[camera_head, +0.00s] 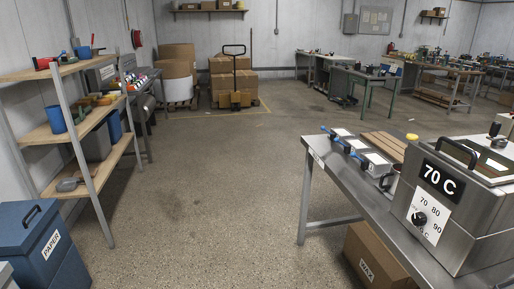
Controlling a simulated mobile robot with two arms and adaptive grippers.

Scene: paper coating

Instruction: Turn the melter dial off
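The melter (458,205) is a steel box on the right end of the metal workbench, with a black handle on top and a "70 C" label on its front. Its dial (419,218) is a black knob on a white plate with the marks 70, 80 and 90. The lower-left mark is too small to read surely, and I cannot tell which mark the knob points at. Neither of my grippers shows in the head view.
The metal workbench (343,187) also bears several blue-handled tools or trays. A cardboard box marked WAX (372,258) sits below it. A shelf rack (75,130) and a blue PAPER bin (40,245) stand at left. The floor between is clear.

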